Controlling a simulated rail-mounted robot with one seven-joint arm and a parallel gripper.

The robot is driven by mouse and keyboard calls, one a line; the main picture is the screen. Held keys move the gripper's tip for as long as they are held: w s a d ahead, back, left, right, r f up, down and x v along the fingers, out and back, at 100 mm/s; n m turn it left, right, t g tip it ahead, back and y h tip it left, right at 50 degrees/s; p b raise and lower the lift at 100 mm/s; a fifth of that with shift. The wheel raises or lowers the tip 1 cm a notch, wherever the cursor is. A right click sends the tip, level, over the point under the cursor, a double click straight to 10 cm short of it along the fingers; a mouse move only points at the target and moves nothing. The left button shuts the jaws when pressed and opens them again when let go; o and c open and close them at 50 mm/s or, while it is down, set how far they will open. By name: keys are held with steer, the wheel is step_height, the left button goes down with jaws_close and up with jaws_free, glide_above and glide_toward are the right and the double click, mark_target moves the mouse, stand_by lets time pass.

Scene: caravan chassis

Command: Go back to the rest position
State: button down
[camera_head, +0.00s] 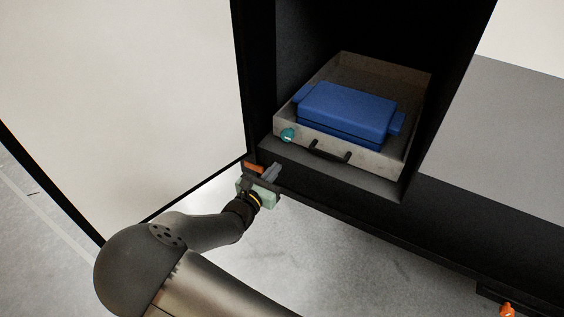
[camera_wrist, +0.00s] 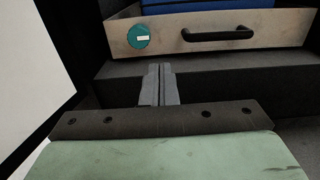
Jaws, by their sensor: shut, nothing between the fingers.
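My gripper (camera_head: 270,172) is in front of the open compartment, low and just left of the drawer front. In the wrist view the two grey fingers of my gripper (camera_wrist: 159,72) are together with nothing between them. They point at the dark ledge under the drawer and appear apart from the drawer's handle. My arm comes in from the bottom of the head view.
A tray-like drawer (camera_head: 388,163) holding a blue case (camera_head: 345,110) sits in the dark compartment. Its front has a black handle (camera_wrist: 218,34) and a teal disc (camera_wrist: 139,36). A white door panel (camera_head: 130,90) stands left. An orange part (camera_head: 507,310) shows lower right. Open floor lies below.

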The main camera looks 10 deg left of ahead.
steer(key=s+d+r+m+g+h, duration=0.1)
steer(key=s+d+m+g+h, duration=0.15)
steer(key=d+m+g, duration=0.7)
steer(key=s+d+r+m+g+h, duration=0.1)
steer(key=s+d+m+g+h, duration=0.15)
steer(key=d+m, duration=0.75)
steer(key=s+d+r+m+g+y, duration=0.1)
steer(key=s+d+r+m+y, duration=0.1)
steer(key=s, duration=0.4)
steer(key=s+d+r+m+g+y, duration=0.2)
steer(key=s+d+r+m+y, duration=0.1)
steer(key=s+d+m+y, duration=0.1)
steer(key=s+d+r+m+g+y, duration=0.1)
steer(key=s+d+r+m+y, duration=0.2)
steer(key=s+m, duration=0.4)
steer(key=s+d+y, duration=0.1)
steer(key=s, duration=0.2)
steer(key=shift+g+y, duration=0.3)
steer(key=shift+d, duration=0.1)
